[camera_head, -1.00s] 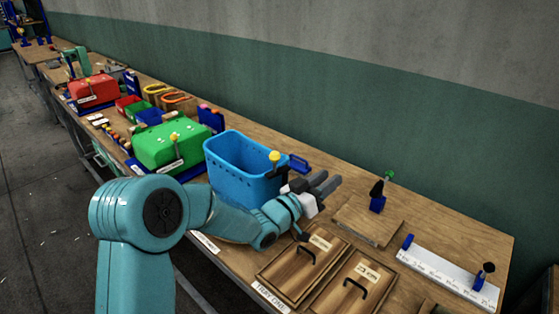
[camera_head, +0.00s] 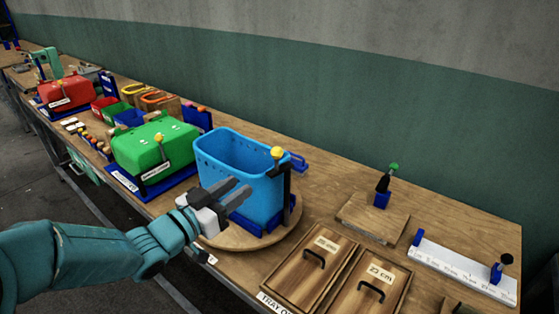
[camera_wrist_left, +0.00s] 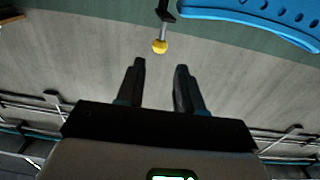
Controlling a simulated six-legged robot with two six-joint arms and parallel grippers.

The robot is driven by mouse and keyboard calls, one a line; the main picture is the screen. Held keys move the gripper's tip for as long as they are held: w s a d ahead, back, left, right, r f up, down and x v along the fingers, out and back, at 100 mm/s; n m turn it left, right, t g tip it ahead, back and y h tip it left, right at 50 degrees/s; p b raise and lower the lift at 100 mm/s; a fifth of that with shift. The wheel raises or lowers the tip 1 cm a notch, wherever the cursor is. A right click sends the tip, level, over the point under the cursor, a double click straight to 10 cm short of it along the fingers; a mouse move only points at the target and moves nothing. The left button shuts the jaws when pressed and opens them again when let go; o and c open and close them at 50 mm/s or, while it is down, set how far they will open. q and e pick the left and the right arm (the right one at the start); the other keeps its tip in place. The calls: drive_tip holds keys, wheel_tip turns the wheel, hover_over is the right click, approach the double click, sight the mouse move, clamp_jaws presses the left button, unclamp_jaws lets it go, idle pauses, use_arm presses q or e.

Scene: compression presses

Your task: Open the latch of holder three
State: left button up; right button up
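A blue bin (camera_head: 235,170) stands on a round wooden base (camera_head: 292,222). A dark upright latch lever (camera_head: 287,185) with a yellow knob (camera_head: 277,153) stands at its right front corner. No number marking this as holder three is legible. My left gripper (camera_head: 241,188) is in front of the bin, left of the lever and below the knob. In the left wrist view its fingers (camera_wrist_left: 160,65) are apart with nothing between them. The yellow knob (camera_wrist_left: 160,46) shows just beyond the fingertips, with the bin's rim (camera_wrist_left: 255,18) to its right. My right gripper is not in view.
A green press box (camera_head: 155,145) with its own lever stands to the left. Two wooden lids (camera_head: 312,265) with black handles lie at the right front. A green-tipped clamp (camera_head: 382,185) and a white ruler strip (camera_head: 460,268) are further right.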

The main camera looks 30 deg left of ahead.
sight(282, 166)
use_arm(q)
drive_tip(key=w+p, duration=0.1)
drive_tip(key=w, duration=0.4)
drive_tip(key=w+p, duration=0.2)
drive_tip(key=w, duration=0.3)
drive_tip(key=w+d+p, duration=0.1)
drive_tip(key=w, duration=0.4)
drive_tip(key=shift+w+f, duration=0.1)
drive_tip(key=shift+f, duration=0.05)
drive_tip(key=shift+w+d+p, duration=0.3)
drive_tip(key=shift+w, duration=0.35)
drive_tip(key=shift+f, duration=0.1)
drive_tip(key=shift+a, duration=0.15)
drive_tip(key=c, duration=0.4)
clamp_jaws()
drive_tip(key=shift+w, duration=0.1)
